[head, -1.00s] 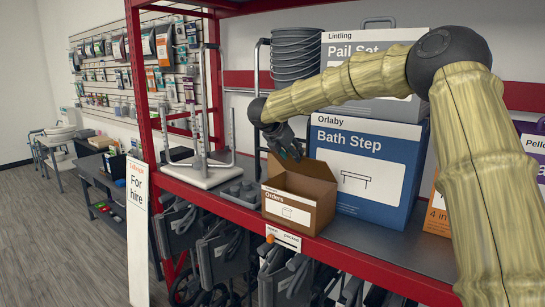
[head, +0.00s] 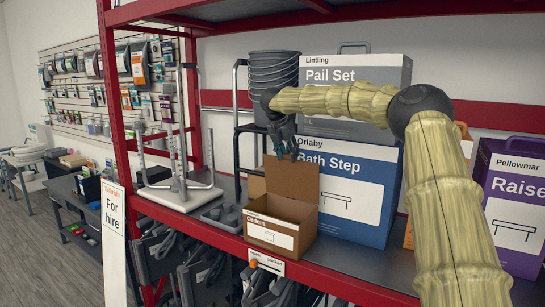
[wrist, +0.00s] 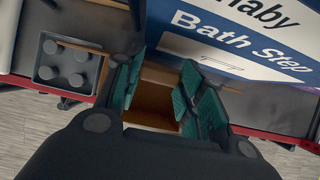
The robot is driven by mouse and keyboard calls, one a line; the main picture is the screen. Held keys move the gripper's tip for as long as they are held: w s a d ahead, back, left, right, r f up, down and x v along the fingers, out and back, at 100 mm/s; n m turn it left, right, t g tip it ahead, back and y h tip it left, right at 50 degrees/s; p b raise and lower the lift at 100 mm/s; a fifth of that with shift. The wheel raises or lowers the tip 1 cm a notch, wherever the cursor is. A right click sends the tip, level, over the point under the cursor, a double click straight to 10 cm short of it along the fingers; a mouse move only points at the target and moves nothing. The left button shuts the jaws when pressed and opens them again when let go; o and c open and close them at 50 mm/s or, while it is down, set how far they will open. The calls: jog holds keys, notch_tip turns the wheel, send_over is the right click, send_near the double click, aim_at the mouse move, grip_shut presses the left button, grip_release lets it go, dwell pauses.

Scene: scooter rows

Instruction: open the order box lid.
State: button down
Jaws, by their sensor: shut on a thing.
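The order box (head: 272,235) is a small brown carton with a white "Orders" label, standing at the front of the shelf. Its lid (head: 292,185) stands roughly upright at the back, and the inside shows. My gripper (head: 284,150) is at the top edge of the lid, shut on it. In the wrist view my gripper (wrist: 160,85) shows its teal finger pads around the lid area, with the brown box interior (wrist: 152,106) below. The exact contact on the lid edge is partly hidden by the fingers.
A blue Bath Step box (head: 345,195) stands right behind the order box. A grey tray with round cups (head: 222,217) and a white-based stand (head: 178,190) are to the left.

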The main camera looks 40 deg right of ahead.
jog(key=shift+w+d+r, duration=0.1)
jog(key=shift+w+d, duration=0.05)
jog(key=shift+d, duration=0.35)
jog(key=shift+w+d+r, duration=0.1)
jog(key=shift+d, duration=0.35)
jog(key=shift+w+d, duration=0.3)
jog(key=shift+d, duration=0.35)
jog(key=shift+w+d, duration=0.3)
jog(key=shift+d, duration=0.3)
jog(key=shift+r, duration=0.1)
jog(key=c, duration=0.9)
grip_release()
jog(key=v, duration=1.2)
